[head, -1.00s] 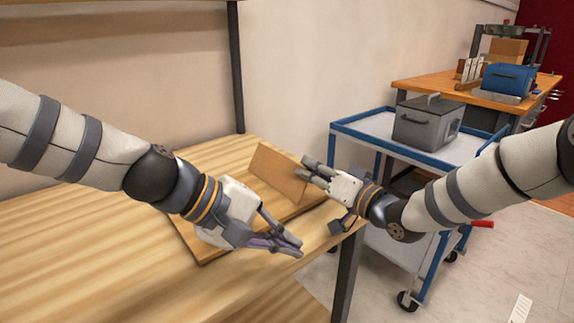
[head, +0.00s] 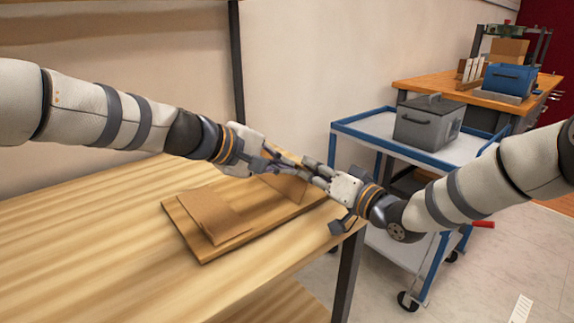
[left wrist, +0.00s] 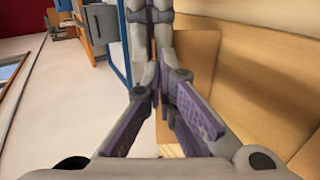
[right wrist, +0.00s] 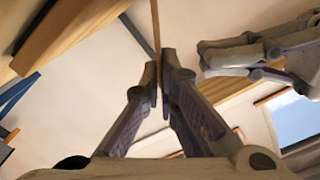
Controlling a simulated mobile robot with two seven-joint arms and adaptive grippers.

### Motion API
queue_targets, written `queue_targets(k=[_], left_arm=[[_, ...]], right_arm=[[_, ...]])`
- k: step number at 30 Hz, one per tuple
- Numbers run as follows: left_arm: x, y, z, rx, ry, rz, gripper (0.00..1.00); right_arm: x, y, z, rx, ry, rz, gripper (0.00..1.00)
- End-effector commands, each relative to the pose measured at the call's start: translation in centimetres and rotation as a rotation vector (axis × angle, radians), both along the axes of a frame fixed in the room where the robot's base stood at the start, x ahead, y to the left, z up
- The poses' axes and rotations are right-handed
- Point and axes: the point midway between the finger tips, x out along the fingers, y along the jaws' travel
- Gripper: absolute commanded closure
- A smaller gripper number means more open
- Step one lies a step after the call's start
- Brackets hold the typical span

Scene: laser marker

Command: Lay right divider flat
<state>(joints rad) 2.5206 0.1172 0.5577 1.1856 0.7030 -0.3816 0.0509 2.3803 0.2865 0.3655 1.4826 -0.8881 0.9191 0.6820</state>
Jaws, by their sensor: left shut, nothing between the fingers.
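The right divider (head: 288,188), a thin brown panel, stands tilted at the far right part of the wooden board (head: 190,243). My right gripper (head: 308,168) is shut on its edge; the right wrist view shows the panel as a thin brown strip (right wrist: 155,28) between the fingertips. My left gripper (head: 290,163) is shut and empty, right beside the divider's top and close to the right gripper's fingers. It partly hides the divider in the head view, so I cannot tell whether it touches it. Another brown divider (head: 208,213) lies about flat on the board's left part.
The board lies on a wooden table (head: 110,235), clear at the left and front. A blue-edged cart (head: 372,146) with a grey box (head: 428,122) stands right of the table. A wooden workbench (head: 420,84) is behind it.

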Motion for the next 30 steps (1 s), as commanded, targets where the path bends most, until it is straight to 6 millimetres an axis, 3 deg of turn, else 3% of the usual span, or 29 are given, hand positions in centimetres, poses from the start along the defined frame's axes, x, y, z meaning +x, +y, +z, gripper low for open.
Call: queue_targets(k=[26, 30], left_arm=[[1.5, -2.0, -1.2, 0.001, 0.000, 0.002, 1.00], [1.5, -2.0, -1.2, 0.001, 0.000, 0.002, 1.00]], right_arm=[[0.0, 0.3, 0.6, 0.006, -0.010, 0.006, 1.00], [-0.1, 0.4, 0.6, 0.006, -0.012, 0.009, 0.74]])
